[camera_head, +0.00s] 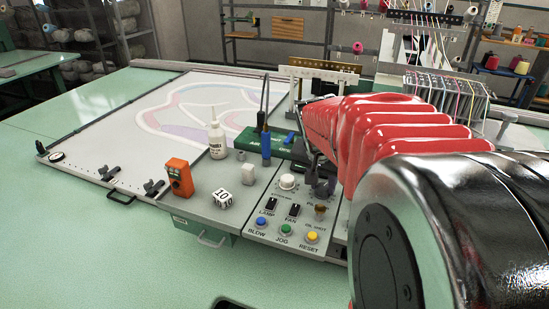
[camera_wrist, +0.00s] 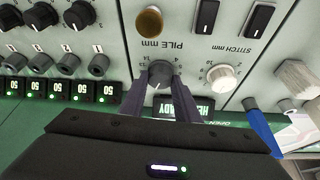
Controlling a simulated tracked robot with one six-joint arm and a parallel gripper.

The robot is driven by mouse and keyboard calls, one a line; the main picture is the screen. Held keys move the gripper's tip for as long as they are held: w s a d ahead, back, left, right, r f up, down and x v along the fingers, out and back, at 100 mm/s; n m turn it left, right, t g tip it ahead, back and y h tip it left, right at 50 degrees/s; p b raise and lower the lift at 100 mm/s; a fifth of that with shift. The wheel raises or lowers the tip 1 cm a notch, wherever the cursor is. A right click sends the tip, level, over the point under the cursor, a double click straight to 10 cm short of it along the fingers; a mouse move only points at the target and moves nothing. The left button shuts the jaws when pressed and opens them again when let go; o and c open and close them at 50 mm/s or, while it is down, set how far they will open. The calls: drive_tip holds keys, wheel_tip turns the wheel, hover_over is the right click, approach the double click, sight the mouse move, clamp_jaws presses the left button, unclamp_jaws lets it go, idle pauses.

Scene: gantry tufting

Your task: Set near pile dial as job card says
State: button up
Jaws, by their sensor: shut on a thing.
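The pile dial (camera_wrist: 160,74) is a dark round knob with a pale pointer line, on the pale panel beside the upside-down label "PILE mm" in the wrist view. My gripper (camera_wrist: 160,92) has one finger on each side of the dial and is shut on it. Part of the number scale shows around the dial; the exact setting is too small to read. In the head view my gripper (camera_head: 318,178) is over the control panel and my red arm hides much of that area. I cannot make out a job card in either view.
A white knob (camera_wrist: 221,77) and a brass knob (camera_wrist: 149,23) stand close to the dial. Black switches (camera_wrist: 258,18) are beyond. Several small black dials (camera_wrist: 41,15) stand to the left.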

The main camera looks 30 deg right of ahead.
drive_tip(key=shift+m, duration=0.5)
drive_tip(key=o, duration=1)
drive_tip(key=shift+o, duration=0.2)
drive_tip(key=shift+r, duration=0.1)
drive_tip(key=v, duration=1.3)
drive_tip(key=shift+a+r, duration=0.2)
drive_tip(key=shift+a, duration=0.1)
